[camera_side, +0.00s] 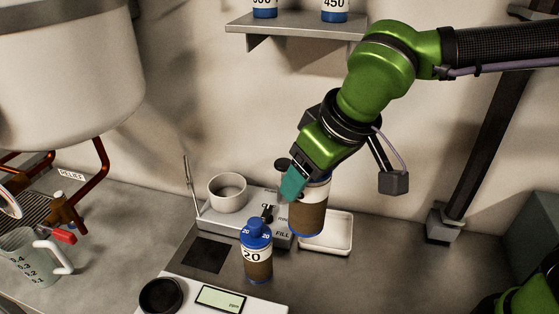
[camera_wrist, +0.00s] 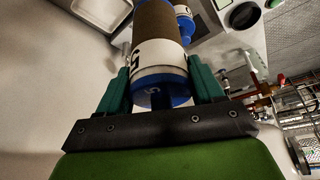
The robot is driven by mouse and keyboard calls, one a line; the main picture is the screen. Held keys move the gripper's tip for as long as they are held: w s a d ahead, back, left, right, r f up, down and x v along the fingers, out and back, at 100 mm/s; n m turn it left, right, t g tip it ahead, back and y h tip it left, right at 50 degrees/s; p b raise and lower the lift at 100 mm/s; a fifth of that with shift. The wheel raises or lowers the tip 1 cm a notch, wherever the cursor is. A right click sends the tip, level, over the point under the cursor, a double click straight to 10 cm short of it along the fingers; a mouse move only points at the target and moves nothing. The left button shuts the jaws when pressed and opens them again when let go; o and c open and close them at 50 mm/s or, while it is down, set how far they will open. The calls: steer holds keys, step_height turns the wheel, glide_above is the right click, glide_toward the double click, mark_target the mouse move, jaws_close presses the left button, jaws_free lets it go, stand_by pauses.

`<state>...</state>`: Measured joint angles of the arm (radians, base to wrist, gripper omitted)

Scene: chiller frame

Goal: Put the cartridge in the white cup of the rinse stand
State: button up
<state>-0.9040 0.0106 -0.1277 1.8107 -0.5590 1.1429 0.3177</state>
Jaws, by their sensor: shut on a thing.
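My gripper (camera_side: 299,186) has teal fingers and is shut on a cartridge (camera_side: 308,217) with a brown body, a white band and blue ends. The cartridge is roughly upright, at the right of the rinse stand and in front of the white tray in the side view. In the wrist view the cartridge (camera_wrist: 158,52) sits between both fingers (camera_wrist: 160,84). The white cup (camera_side: 227,204) is on the left part of the rinse stand (camera_side: 216,225), left of my gripper, with its mouth upward. I cannot tell how high the cartridge is.
Another cartridge marked 20 (camera_side: 257,264) stands in front of the stand, near a device with a green display (camera_side: 220,298) and a black round dish (camera_side: 161,295). A white tray (camera_side: 340,245) lies at the right. A measuring jug (camera_side: 30,262) is far left. A shelf (camera_side: 300,24) hangs above.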

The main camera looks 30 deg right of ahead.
steer(key=w+a+f+t, duration=0.1)
steer(key=w+a+t, duration=0.1)
steer(key=w, duration=0.8)
steer(key=w+a+f+t, duration=0.1)
steer(key=w+a, duration=0.1)
steer(key=w, duration=0.8)
steer(key=w+f+g, duration=0.3)
steer(key=w+f, duration=0.3)
steer(key=f, duration=0.4)
steer(key=shift+a+m, duration=0.3)
steer(key=shift+a, duration=0.1)
steer(key=shift+f, duration=0.8)
